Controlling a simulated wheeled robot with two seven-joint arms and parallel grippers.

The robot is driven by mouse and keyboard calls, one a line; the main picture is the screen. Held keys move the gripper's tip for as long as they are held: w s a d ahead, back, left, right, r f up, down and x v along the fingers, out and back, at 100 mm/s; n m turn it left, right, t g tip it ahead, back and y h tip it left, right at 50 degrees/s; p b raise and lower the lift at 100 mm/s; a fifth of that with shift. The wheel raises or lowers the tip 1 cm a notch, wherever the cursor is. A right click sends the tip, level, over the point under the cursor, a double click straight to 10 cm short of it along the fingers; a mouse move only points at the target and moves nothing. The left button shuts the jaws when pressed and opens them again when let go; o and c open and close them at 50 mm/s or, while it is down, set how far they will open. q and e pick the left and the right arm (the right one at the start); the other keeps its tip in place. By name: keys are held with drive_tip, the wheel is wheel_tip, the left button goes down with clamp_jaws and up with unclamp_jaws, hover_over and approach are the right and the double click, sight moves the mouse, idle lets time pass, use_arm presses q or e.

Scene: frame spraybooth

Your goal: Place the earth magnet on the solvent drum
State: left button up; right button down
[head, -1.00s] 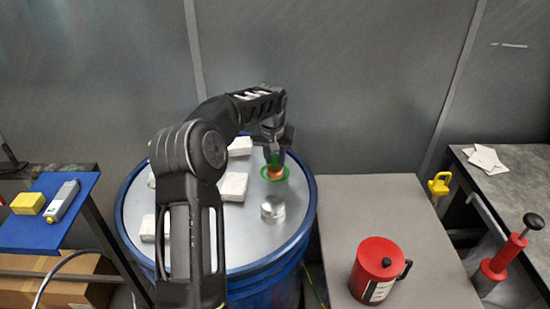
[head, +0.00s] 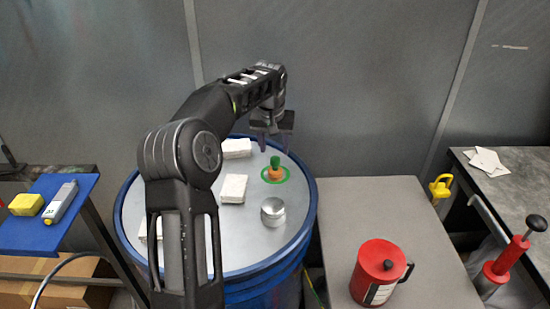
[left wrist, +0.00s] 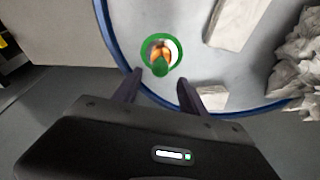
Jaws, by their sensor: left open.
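The earth magnet, seemingly the piece with a green ring, orange body and green knob (head: 275,171), stands on the lid of the blue solvent drum (head: 222,258), toward its back right. It also shows in the left wrist view (left wrist: 160,54), just beyond the fingertips. My left gripper (head: 276,147) is open and empty, above and behind the magnet and apart from it. Its spread fingers show in the left wrist view (left wrist: 160,80). The drum's blue rim (left wrist: 118,55) shows there too. My right gripper is not in view.
A silver tin (head: 273,211) and white blocks (head: 233,188) share the lid. A grey table (head: 350,210) with a red can (head: 379,270) stands right. A blue shelf (head: 30,232) stands left. The grey wall (head: 350,80) is close behind.

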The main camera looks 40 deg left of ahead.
use_arm(q)
drive_tip(key=v, duration=0.5)
drive_tip(key=shift+r, duration=0.3)
